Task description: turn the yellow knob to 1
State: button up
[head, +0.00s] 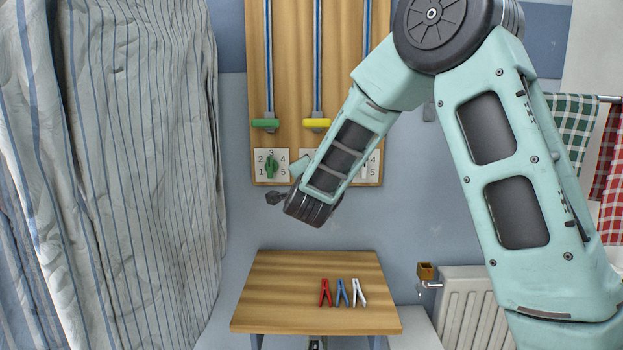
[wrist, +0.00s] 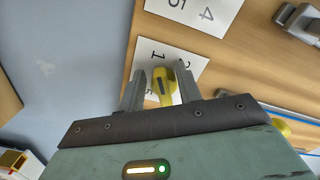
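The yellow knob (wrist: 167,88) shows in the wrist view on a white number card (wrist: 172,62). My gripper (wrist: 161,74) has one finger on each side of the knob. A gap shows between the left finger and the knob; the right finger is very close to it, and I cannot tell whether it touches. Which figure the knob points at is unclear. In the head view my forearm hides the knob and most of its card.
The green knob (head: 270,167) is left of my wrist on the wooden board (head: 292,75). Green (head: 265,123) and yellow (head: 317,123) pull handles hang above. A small table (head: 285,290) below holds red, blue and white clothespins (head: 342,292). A striped cloth (head: 120,150) hangs left.

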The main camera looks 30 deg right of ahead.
jog(key=b+v, duration=0.1)
jog(key=v, duration=1.6)
jog(key=shift+a, duration=0.2)
jog(key=s+a+f+n+g+y, duration=0.3)
jog(key=s+a+f+n+y, duration=0.15)
jog(key=a+n+y, duration=0.5)
jog(key=s+a+f+n+g+y, duration=0.3)
jog(key=a+f+n+y, duration=0.25)
jog(key=a, duration=0.65)
jog(key=s+d+f+n+g+h, duration=0.2)
jog(key=s+n+g, duration=0.35)
jog(key=s, duration=0.35)
jog(key=s+d+f+n+g+h, duration=0.2)
jog(key=s+f+n+g+h, duration=0.15)
jog(key=s+n, duration=0.45)
notch_tip(320, 180, up, 13)
jog(key=s+m+y+p, duration=0.1)
jog(key=m+p, duration=0.1)
jog(key=p, duration=1.1)
jog(key=shift+s+a, duration=0.2)
jog(key=shift+a, duration=0.05)
jog(key=shift+r, duration=0.1)
